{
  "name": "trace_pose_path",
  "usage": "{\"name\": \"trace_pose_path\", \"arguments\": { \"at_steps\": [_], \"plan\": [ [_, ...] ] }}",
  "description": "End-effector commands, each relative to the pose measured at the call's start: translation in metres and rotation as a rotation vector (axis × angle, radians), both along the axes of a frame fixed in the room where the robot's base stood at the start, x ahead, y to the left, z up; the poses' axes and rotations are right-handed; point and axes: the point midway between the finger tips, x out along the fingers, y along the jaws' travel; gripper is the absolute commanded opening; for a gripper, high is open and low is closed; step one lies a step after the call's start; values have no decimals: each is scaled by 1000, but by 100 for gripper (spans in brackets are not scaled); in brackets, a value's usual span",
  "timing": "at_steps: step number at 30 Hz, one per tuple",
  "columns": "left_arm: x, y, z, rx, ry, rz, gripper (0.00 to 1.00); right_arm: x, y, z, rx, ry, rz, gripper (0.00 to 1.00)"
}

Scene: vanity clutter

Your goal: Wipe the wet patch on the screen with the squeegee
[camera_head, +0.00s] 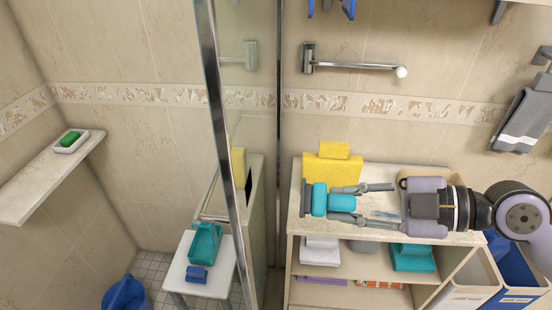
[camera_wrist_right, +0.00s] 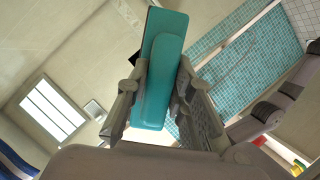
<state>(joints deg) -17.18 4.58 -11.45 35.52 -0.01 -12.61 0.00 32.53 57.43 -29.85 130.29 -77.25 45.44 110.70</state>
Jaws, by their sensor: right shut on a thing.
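The squeegee (camera_head: 320,199) has a teal body with a dark strip at its left end. My right gripper (camera_head: 338,203) comes in from the right and is shut on it, above the cabinet top. In the right wrist view the teal squeegee (camera_wrist_right: 160,85) stands out between the two fingers (camera_wrist_right: 155,95). The glass screen (camera_head: 260,70) has a chrome edge and stands left of the squeegee, with a gap between them. I cannot make out the wet patch on the glass. My left gripper is not in view.
A yellow item (camera_head: 328,170) stands on the cabinet top (camera_head: 430,172) behind the squeegee. A wall bar (camera_head: 355,66) sticks out above. Left of the chrome edge are a white stool (camera_head: 215,278) with a teal container and a wall shelf (camera_head: 40,190) with green soap.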

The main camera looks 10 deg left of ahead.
Motion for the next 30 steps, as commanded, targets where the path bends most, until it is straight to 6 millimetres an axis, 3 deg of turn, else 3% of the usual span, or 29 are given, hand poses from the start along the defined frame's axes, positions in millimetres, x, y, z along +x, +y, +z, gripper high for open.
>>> {"name": "trace_pose_path", "arguments": {
  "at_steps": [18, 30],
  "plan": [
    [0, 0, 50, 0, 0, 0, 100, 0, 58, 5, 34, 3, 32, 0],
    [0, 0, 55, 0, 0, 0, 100, 0, 69, 1, 38, 0, 37, 0]
  ]
}}
